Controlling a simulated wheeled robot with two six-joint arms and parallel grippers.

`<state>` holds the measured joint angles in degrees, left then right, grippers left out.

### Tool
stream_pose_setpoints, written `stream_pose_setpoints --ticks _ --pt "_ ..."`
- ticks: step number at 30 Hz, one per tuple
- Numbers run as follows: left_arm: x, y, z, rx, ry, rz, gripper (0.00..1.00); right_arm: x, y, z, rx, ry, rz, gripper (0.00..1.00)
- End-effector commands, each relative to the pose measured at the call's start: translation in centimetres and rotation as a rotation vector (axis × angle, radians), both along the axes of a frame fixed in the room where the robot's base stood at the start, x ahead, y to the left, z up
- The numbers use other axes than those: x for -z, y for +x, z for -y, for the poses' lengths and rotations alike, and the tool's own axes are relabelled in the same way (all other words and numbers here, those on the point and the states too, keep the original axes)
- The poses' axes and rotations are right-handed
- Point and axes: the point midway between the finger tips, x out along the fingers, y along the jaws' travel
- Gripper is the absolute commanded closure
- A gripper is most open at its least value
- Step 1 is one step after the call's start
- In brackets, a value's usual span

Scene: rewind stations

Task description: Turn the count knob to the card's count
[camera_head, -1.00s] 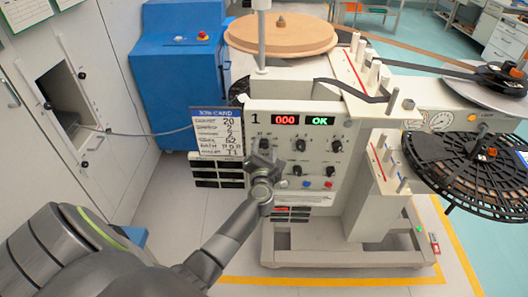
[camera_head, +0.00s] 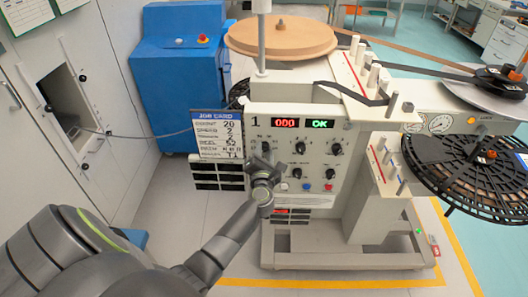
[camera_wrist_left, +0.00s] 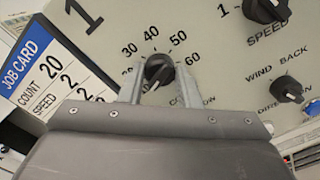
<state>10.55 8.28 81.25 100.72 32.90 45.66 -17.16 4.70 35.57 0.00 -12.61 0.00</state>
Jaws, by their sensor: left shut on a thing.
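The count knob (camera_wrist_left: 158,70) is black and sits on the pale panel (camera_wrist_left: 225,85) below the printed numbers 30 to 60. My left gripper (camera_wrist_left: 160,78) is shut on it, one finger on each side; it also shows in the head view (camera_head: 265,168) at the panel's left side. The knob's lower part and the lower dial numbers are partly hidden, so I cannot tell its exact setting. The job card (camera_head: 218,135) hangs left of the panel and reads count 20, speed 2; it also shows in the wrist view (camera_wrist_left: 40,68). My right gripper is out of view.
The speed knob (camera_wrist_left: 266,8) and direction knob (camera_wrist_left: 286,89) are to the right on the same panel. The red display (camera_head: 285,122) reads 000 and the green one (camera_head: 320,122) reads OK. A blue cabinet (camera_head: 172,85) stands behind at left.

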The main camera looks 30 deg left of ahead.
Motion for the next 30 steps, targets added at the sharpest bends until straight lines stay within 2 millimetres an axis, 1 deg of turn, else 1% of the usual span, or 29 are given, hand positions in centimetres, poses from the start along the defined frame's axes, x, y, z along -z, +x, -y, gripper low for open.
stream_pose_setpoints --ticks 1,5,18,24,30 --pt "-0.2 0.0 0.1 0.002 0.017 -0.014 0.93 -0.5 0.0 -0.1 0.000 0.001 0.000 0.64" --pt "-0.2 0.0 0.1 0.002 0.086 -0.058 0.93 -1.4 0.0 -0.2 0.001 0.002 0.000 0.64" --pt "-0.2 0.0 0.1 0.001 0.398 -0.249 0.93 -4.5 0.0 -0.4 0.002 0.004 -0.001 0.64" --pt "-0.1 0.0 0.1 0.001 0.511 -0.317 0.93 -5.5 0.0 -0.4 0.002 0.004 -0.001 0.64" --pt "0.0 0.0 0.1 0.000 0.585 -0.362 0.93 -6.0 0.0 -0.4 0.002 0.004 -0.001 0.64"
